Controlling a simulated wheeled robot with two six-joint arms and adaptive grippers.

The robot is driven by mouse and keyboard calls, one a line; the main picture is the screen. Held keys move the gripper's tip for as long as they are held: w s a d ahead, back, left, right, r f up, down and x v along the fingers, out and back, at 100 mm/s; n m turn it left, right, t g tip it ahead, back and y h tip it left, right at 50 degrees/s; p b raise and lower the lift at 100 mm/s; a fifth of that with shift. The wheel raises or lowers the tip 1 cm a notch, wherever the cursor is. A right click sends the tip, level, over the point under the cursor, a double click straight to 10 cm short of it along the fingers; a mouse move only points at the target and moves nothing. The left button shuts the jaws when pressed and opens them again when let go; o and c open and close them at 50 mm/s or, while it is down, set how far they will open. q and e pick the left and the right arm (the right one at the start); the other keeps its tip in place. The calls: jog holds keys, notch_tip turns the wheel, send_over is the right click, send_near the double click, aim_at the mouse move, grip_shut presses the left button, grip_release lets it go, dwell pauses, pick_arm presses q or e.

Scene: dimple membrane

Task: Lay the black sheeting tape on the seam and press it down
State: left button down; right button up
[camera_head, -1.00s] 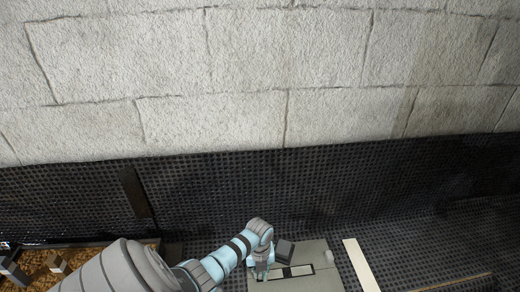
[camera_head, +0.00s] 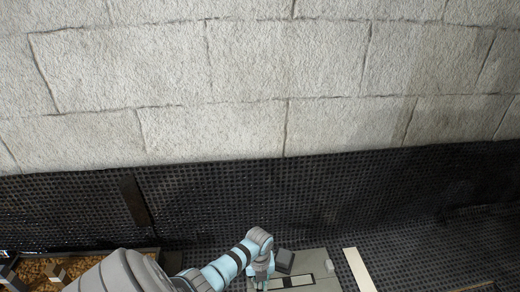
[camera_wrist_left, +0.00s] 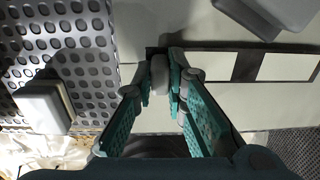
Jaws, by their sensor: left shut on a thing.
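A flat dark strip (camera_head: 137,201), possibly the sheeting tape or the covered seam, runs upright on the dimpled black membrane (camera_head: 300,190); I cannot tell which. A grey-green board (camera_head: 317,257) carries a black band with white panels; it also shows in the left wrist view (camera_wrist_left: 220,110). My left gripper (camera_head: 262,285) is low over the board's left end. In the left wrist view its fingers (camera_wrist_left: 163,72) are shut on a small grey piece (camera_wrist_left: 160,76) at the left end of the black band. What this piece belongs to is unclear. My right gripper is not in view.
A dark block (camera_head: 285,260) sits on the board beside my gripper, with a pale strip (camera_head: 357,270) to the board's right. A gravel-filled tray (camera_head: 40,268) is at lower left. A pale block (camera_wrist_left: 45,106) lies left of my fingers. A stone wall (camera_head: 250,80) stands behind.

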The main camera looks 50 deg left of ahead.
pick_arm(q)
jog(key=shift+f, duration=0.35)
dwell(0.4)
jog(key=c, duration=1.5)
grip_release()
jog(key=shift+c, duration=0.2)
notch_tip(320, 180, up, 12)
